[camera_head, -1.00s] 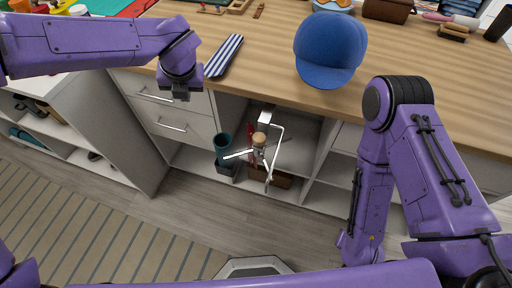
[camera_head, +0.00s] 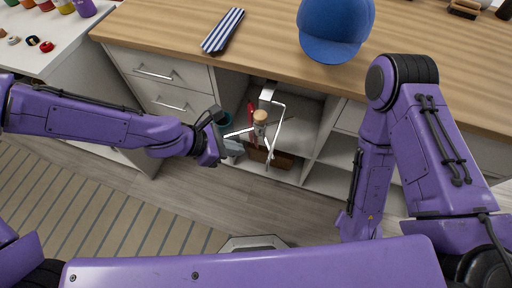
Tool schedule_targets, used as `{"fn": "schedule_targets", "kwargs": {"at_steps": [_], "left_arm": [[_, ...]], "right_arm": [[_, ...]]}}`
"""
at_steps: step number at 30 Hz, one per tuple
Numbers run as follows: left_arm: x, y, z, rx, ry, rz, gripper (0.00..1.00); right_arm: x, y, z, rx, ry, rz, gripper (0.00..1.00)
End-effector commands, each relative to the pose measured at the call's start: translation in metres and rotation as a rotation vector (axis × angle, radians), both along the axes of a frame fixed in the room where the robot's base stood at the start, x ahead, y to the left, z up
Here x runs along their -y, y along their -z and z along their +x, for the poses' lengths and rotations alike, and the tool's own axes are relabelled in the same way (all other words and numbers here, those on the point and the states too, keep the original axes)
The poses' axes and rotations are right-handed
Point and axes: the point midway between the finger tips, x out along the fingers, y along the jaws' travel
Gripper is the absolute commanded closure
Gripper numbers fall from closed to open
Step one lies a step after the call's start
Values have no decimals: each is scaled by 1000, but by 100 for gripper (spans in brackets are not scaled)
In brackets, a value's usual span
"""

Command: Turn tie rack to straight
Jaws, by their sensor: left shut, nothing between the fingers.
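The tie rack (camera_head: 261,117) hangs in front of an open cubby under the wooden counter. It has a white bent-metal bracket, a round wooden knob and thin white arms; one arm points left, others point downward. My left gripper (camera_head: 232,151) is low and left of the rack, close to the tip of its left-pointing arm. It is shut with nothing in it; I cannot tell whether it touches the arm.
The wooden counter (camera_head: 420,75) lies above the rack, with a blue cap (camera_head: 335,28) and a striped tie (camera_head: 223,31) on it. White drawers (camera_head: 160,72) with handles are left of the cubby. Red and brown items stand behind the rack. The floor in front is clear.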

Motion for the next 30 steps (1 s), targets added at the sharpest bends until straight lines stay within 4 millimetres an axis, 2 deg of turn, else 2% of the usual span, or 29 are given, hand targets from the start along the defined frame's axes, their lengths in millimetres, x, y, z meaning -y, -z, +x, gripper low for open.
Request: {"fn": "schedule_targets", "kwargs": {"at_steps": [1, 4, 5, 9, 12, 23, 28, 30], "left_arm": [[8, 14, 2, -3, 0, -1, 100], [22, 27, 5, -4, 0, -1, 100], [28, 21, 7, 1, 2, 0, 100], [48, 20, 13, 0, -1, 1, 100], [55, 20, 15, 0, -1, 0, 100], [58, 19, 16, -1, -2, 0, 100], [65, 17, 14, -4, -7, -1, 100], [60, 19, 15, -2, -28, -2, 100]], "right_arm": [[0, 9, 0, 0, 0, 0, 57], [0, 15, 0, 0, 0, 0, 57], [0, 11, 0, 0, 0, 0, 57], [0, 10, 0, 0, 0, 0, 57], [0, 10, 0, 0, 0, 0, 57], [0, 10, 0, 0, 0, 0, 57], [0, 2, 0, 0, 0, 0, 57], [0, 4, 0, 1, 0, -1, 57]]}}
